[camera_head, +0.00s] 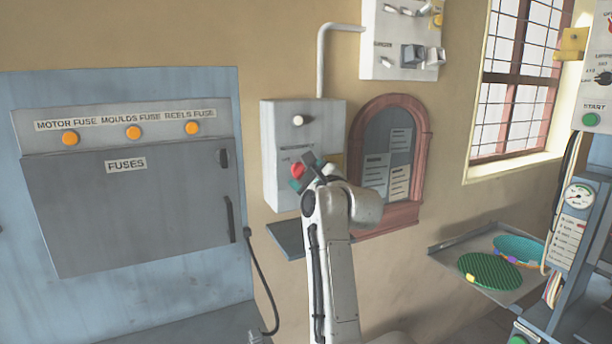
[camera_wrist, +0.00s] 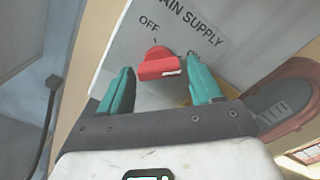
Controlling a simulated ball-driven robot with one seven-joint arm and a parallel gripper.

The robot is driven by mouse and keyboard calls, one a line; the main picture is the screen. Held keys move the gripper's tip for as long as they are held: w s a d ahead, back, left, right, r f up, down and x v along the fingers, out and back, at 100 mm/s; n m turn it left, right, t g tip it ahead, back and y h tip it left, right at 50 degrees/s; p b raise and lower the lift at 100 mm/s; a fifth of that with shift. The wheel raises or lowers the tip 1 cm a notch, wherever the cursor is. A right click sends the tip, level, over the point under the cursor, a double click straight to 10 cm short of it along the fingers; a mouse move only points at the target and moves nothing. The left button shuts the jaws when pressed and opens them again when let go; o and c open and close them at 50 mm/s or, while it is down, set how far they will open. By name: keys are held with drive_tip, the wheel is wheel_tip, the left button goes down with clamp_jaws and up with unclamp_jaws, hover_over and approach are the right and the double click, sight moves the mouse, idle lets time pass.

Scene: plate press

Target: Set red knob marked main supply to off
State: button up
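The red knob (camera_wrist: 157,66) sits on a grey-white panel marked "MAIN SUPPLY", with "OFF" at upper left and "ON" at right. A white mark on the knob's right end lies toward "ON". In the head view the red knob (camera_head: 298,170) shows on the wall box (camera_head: 270,150), partly hidden by my gripper. My gripper (camera_wrist: 160,88) has teal fingers, spread apart on either side of the knob with gaps showing. The fingers do not visibly touch it. My gripper also shows in front of the box in the head view (camera_head: 302,182).
A small shelf (camera_head: 288,240) juts out below the box. An arched notice board (camera_head: 410,170) is close on the right. A grey fuse cabinet (camera_head: 130,200) stands left, with a hanging cable (camera_head: 262,275). A tray (camera_head: 505,292) with round plates is at right.

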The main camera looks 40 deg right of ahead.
drive_tip(key=c, duration=0.8)
drive_tip(key=shift+c, duration=0.2)
drive_tip(key=shift+n, duration=0.3)
drive_tip(key=n+p, duration=0.1)
drive_tip(key=n, duration=0.2)
drive_tip(key=shift+n, duration=0.4)
drive_tip(key=n+p, duration=0.1)
drive_tip(key=n, duration=0.8)
drive_tip(key=shift+r, duration=0.2)
drive_tip(key=n, duration=0.4)
drive_tip(key=shift+n, duration=0.4)
